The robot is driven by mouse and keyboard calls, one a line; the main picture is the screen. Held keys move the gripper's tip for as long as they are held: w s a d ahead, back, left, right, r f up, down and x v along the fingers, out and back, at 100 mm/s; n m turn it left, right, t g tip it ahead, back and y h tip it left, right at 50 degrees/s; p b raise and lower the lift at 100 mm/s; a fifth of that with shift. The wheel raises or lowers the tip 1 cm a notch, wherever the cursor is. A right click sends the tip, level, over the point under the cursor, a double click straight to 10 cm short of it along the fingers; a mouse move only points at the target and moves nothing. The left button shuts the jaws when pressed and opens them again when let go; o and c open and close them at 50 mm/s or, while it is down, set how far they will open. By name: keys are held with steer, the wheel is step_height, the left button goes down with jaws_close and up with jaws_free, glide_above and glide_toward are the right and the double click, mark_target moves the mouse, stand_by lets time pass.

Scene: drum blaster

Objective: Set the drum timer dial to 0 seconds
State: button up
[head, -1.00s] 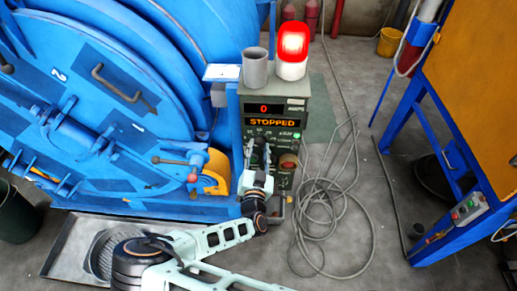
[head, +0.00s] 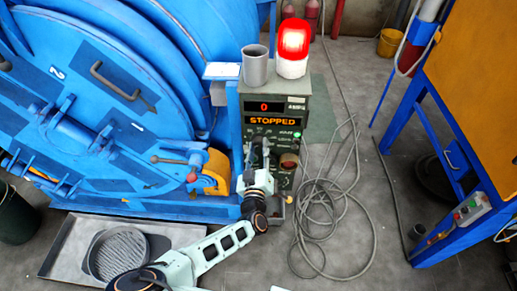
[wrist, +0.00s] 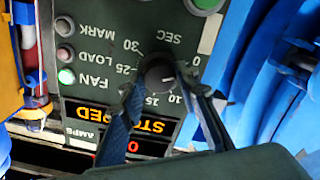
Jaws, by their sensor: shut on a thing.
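The drum timer dial (wrist: 157,77) is a dark round knob on the grey-green control panel (wrist: 222,30), upside down in the wrist view. A white mark on the knob points near the 10 on the SEC scale; 15, 25 and 30 also show. My gripper (wrist: 160,80) is shut on the dial, one finger on each side, partly covering the scale. In the head view my gripper (head: 258,154) is at the panel front and hides the dial. The panel display (head: 264,107) reads 0, with STOPPED (head: 270,121) below it.
A lit red beacon (head: 293,45) and a grey cup (head: 255,67) stand on the panel box. The blue drum machine (head: 110,90) is close on the left. Loose cables (head: 335,205) lie on the floor at right. A metal tray (head: 62,250) lies at lower left.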

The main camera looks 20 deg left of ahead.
mark_target(259, 118)
steer(key=shift+r+n, duration=0.25)
steer(key=shift+n, duration=0.35)
steer(key=o, duration=1.2)
steer(key=shift+f, duration=0.15)
steer(key=shift+c, duration=0.2)
step_height(259, 118, up, 10)
